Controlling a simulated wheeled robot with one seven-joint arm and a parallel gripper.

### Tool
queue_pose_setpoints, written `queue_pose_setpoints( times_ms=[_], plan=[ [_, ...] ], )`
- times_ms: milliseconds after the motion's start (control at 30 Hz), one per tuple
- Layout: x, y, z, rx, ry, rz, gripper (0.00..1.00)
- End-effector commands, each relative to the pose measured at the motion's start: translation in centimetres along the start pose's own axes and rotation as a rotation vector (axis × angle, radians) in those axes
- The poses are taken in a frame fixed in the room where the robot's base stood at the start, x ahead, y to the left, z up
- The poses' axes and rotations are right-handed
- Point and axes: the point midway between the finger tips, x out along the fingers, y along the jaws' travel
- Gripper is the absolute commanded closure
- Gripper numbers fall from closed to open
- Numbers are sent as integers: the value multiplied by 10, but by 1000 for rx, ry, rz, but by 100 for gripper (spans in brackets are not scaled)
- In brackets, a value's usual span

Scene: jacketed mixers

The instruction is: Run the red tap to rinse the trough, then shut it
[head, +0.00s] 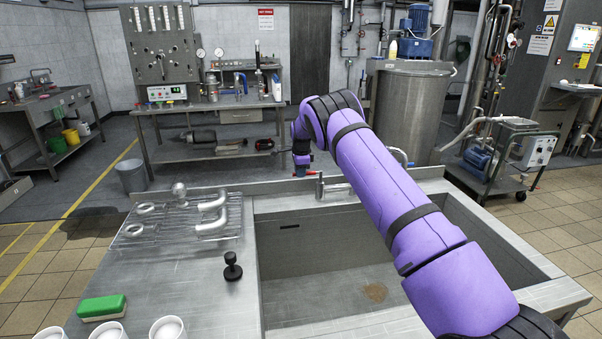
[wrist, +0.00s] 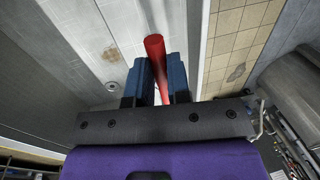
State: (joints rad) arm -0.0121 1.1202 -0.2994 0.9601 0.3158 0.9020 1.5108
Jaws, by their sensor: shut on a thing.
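The trough (head: 310,240) is a steel sink basin with a brown stain (head: 375,292) on its floor. A metal tap (head: 320,188) stands at its back rim, and I see no clear stream of water from it. My gripper (head: 301,172) is at the tap, small and partly hidden in the head view. In the wrist view, the red tap handle (wrist: 155,48) is a red bar between the two dark blue fingers of my gripper (wrist: 158,84). The fingers are shut on it, and its far end sticks out past them.
My purple arm crosses above the basin and hides part of its right side. On the left drainboard are a wire rack (head: 165,240) with pipe fittings, a black knob-shaped thing (head: 232,267), a green sponge (head: 101,307) and several white cups.

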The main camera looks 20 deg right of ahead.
Motion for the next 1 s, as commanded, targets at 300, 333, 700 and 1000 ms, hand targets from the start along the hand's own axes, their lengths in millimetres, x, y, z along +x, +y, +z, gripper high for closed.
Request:
queue_pose_setpoints(
  times_ms=[300, 333, 700, 1000],
  plan=[
    [0, -2, 0, 20, 4, -1, 100],
    [0, -2, 0, 20, 4, -1, 100],
    [0, -2, 0, 20, 3, -1, 57],
    [-5, -2, 0, 19, 3, -1, 57]
  ],
)
